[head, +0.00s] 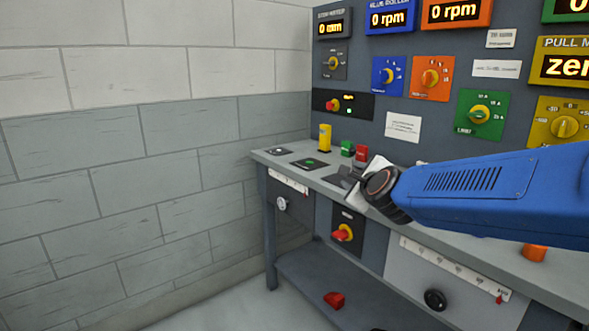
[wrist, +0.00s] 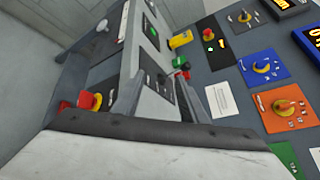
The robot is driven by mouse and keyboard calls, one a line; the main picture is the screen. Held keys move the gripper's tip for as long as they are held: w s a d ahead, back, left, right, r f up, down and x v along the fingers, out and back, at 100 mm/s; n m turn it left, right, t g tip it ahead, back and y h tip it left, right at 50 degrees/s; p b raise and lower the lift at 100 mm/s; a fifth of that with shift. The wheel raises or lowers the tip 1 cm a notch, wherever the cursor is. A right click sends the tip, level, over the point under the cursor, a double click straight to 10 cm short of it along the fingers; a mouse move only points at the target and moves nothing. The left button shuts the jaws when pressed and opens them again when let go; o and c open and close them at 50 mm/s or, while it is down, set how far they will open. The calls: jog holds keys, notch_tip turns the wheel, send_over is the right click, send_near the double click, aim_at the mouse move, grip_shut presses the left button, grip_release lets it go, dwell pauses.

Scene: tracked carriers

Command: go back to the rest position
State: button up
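My blue arm (head: 490,190) reaches in from the right in the head view. My gripper (head: 357,175) is at its end, above the bench top near the back panel. In the wrist view the two grey fingers of my gripper (wrist: 163,80) stand apart, and I see nothing held between them. A dark plate on the bench shows past the fingers. In the head view the arm's wrist partly hides the fingers.
The grey bench (head: 275,157) carries a yellow block (head: 325,138), a green block (head: 347,148) and a red block (head: 361,153). Behind it stands a control panel with knobs and displays. A red piece (head: 334,300) lies on the lower shelf. The left floor is clear.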

jog(key=s+d+f+n+g, duration=0.3)
jog(key=s+f+n, duration=0.3)
jog(key=s, duration=0.6)
jog(key=s+d+f+n+g, duration=0.4)
jog(key=s+f+n, duration=0.2)
jog(key=s+n, duration=0.4)
jog(key=s+d+f+n+g+h, duration=0.1)
jog(key=s+d+f+n+g, duration=0.2)
jog(key=s, duration=1.2)
notch_tip(320, 180, down, 3)
jog(key=n, duration=0.5)
jog(key=shift+d, duration=0.3)
jog(key=shift+w, duration=0.1)
